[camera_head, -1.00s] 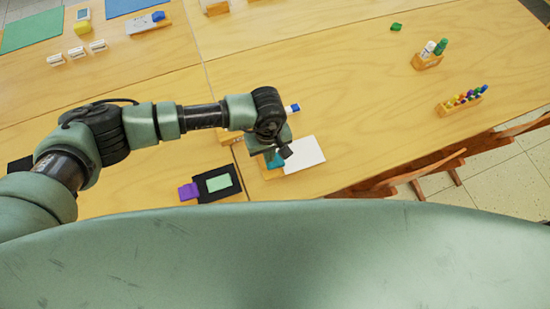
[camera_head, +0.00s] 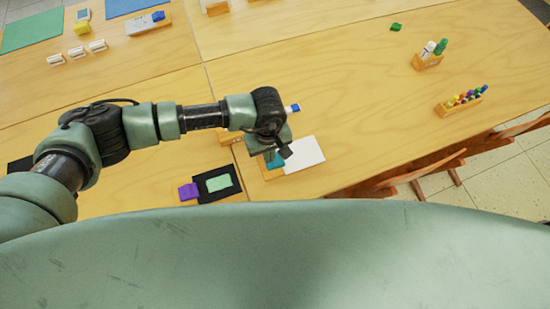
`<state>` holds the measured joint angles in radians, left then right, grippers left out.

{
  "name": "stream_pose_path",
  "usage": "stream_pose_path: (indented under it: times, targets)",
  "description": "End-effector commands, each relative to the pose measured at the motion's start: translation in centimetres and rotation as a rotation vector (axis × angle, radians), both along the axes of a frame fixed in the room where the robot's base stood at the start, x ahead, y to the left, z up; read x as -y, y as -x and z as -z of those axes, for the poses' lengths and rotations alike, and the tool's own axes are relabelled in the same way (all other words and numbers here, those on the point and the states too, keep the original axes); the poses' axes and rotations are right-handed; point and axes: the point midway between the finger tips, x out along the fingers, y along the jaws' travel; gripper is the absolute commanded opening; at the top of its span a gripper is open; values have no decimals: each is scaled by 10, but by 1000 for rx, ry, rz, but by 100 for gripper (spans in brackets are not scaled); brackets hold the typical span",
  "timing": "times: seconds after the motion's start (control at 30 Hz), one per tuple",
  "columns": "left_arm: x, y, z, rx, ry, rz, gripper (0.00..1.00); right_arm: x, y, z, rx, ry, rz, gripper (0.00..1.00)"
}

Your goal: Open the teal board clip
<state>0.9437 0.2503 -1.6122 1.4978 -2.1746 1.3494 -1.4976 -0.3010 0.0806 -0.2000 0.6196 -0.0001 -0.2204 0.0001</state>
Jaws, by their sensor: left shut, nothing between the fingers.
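The teal board clip (camera_head: 275,163) sits at the left edge of a white sheet on a wooden board (camera_head: 268,172), near the table's front edge. My left gripper (camera_head: 284,153) is directly over the clip and hides part of it. Its fingers look shut, with nothing visible between them. I cannot tell whether it touches the clip. The white sheet (camera_head: 306,153) lies to the right of the gripper. My right gripper is out of view.
A black board (camera_head: 204,201) with a green sheet and a purple clip (camera_head: 188,191) lies to the left. A marker rack (camera_head: 462,100) and a holder (camera_head: 427,62) stand to the right. Chairs (camera_head: 415,175) line the front edge. The table's right middle is clear.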

Motion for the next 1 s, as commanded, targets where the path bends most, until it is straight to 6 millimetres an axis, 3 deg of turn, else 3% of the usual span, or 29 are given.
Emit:
stream_pose_path:
  times: [1.0]
  targets:
    - [0, 0, 9, 0, 0, 0, 0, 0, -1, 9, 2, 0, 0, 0]
